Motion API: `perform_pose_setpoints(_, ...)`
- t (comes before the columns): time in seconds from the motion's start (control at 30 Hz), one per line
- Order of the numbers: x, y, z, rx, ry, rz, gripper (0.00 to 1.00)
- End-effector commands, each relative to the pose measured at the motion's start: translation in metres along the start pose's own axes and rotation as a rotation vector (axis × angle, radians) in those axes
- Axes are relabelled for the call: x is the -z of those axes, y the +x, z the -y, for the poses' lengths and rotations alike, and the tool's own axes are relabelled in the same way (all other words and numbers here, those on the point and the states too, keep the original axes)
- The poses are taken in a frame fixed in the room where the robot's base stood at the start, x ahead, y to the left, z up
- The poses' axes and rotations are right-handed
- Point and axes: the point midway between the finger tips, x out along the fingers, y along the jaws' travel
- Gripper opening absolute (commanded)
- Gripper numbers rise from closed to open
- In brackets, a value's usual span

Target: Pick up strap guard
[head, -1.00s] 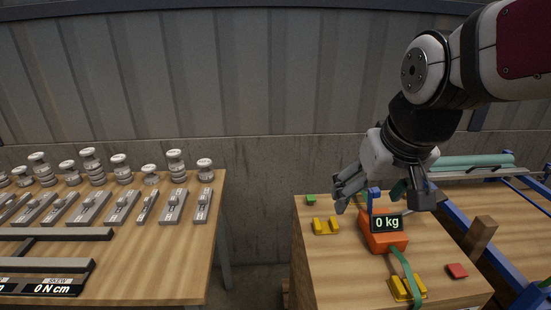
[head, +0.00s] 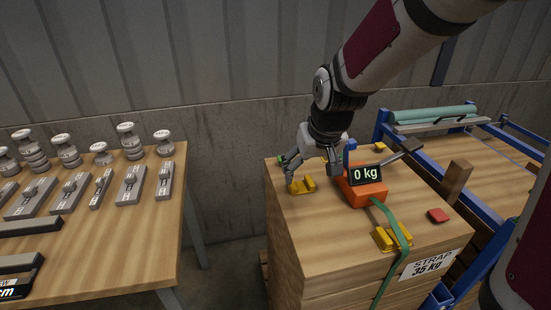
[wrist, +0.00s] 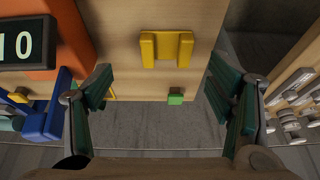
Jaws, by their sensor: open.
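A yellow strap guard (head: 302,185) with raised ridges lies loose near the left edge of the wooden crate top (head: 325,235). It also shows in the wrist view (wrist: 167,48), upper middle, just ahead of the gap between my fingers. A second yellow guard (head: 388,239) sits at the crate's front edge with a green strap (head: 396,230) over it. My gripper (head: 312,172) is open and empty, above and just behind the loose guard. Its spread fingers show at both sides of the wrist view (wrist: 160,75).
An orange tensioner (head: 365,192) reading 0 kg stands right of my gripper. Small green (wrist: 175,99) and red (head: 438,215) blocks lie on the crate.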

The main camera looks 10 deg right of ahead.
Motion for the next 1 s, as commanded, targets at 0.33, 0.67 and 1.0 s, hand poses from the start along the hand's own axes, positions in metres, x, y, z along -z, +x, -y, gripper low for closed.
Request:
perform_pose_setpoints(0.33, 0.001, 0.040, 0.008, 0.000, -0.001, 0.003, 0.75)
perform_pose_setpoints(0.67, 0.001, 0.053, 0.008, 0.000, 0.000, 0.000, 0.75)
perform_pose_setpoints(1.0, 0.001, 0.053, 0.008, 0.000, -0.001, 0.000, 0.32)
